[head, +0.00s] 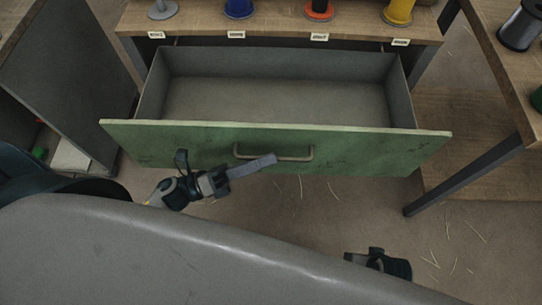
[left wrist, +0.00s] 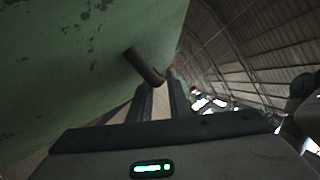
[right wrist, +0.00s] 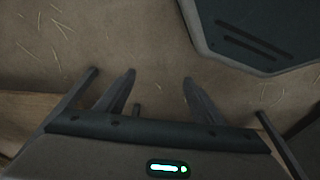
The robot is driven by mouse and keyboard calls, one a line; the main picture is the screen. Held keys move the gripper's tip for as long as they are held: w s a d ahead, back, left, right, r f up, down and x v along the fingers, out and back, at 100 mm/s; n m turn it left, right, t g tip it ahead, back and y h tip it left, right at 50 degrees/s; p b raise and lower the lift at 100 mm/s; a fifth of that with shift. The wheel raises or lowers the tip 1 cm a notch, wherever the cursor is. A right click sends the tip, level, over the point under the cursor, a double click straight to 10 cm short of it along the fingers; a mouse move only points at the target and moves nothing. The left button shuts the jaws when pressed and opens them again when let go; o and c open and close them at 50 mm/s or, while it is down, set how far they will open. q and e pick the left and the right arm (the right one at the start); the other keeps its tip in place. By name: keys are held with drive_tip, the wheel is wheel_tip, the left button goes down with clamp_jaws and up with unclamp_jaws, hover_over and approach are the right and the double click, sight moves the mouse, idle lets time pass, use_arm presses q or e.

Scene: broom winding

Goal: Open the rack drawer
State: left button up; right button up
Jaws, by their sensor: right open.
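The rack drawer is pulled well out and its empty interior shows in the head view. Its green front panel (head: 180,147) has a bar handle (head: 309,153) in the middle.
A wooden rack top (head: 270,28) with labels and several spools stands above the drawer. A table leg (head: 462,174) is at the right, and a grey cabinet (head: 75,85) at the left. Straw bits lie on the floor (head: 370,200), which is otherwise free.

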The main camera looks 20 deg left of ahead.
use_arm(q)
drive_tip(key=b+v, duration=0.2)
drive_tip(key=v, duration=1.3)
use_arm(e)
wheel_tip(320, 180, up, 6)
drive_tip(key=shift+s+a+t, duration=0.3)
drive_tip(key=shift+s+a, duration=0.05)
